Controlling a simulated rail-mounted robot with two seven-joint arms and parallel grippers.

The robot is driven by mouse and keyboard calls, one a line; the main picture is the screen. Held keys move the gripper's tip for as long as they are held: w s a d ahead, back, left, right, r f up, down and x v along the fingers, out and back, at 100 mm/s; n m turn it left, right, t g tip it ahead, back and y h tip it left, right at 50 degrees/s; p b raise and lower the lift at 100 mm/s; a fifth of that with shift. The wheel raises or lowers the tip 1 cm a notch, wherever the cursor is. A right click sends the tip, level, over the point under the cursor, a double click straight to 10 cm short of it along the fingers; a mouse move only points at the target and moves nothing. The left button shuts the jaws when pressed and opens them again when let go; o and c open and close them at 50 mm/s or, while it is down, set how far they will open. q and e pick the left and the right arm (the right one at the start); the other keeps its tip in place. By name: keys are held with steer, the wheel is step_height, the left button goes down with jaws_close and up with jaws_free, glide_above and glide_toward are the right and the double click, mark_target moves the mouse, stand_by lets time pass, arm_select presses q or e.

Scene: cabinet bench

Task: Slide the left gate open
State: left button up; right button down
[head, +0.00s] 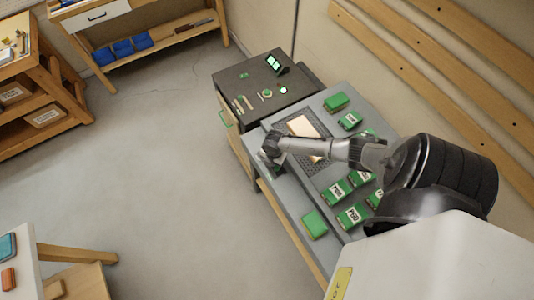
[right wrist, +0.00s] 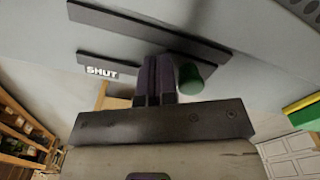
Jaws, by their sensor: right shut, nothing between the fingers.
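In the right wrist view, a green round knob (right wrist: 190,79) sticks out from a grey face that carries two dark parallel strips (right wrist: 150,43). A white "SHUT" label (right wrist: 101,71) is at the left end of the lower strip. The fingers of my right gripper (right wrist: 155,78) are shut and empty, just left of the knob; I cannot tell whether they touch it. In the head view my right gripper (head: 270,158) is at the near left edge of the grey bench (head: 288,196). The gate cannot be made out there. My left gripper is out of view.
The bench holds several green blocks (head: 315,224) and a dark perforated plate with a pale panel (head: 306,138). A dark-topped cabinet (head: 240,84) with small items adjoins its far end. Open floor (head: 160,160) lies left of the bench.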

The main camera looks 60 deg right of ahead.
steer(key=shift+w+d, duration=0.3)
steer(key=shift+w, duration=0.15)
step_height(320, 180, up, 8)
steer(key=p, duration=0.7)
stand_by(0.6)
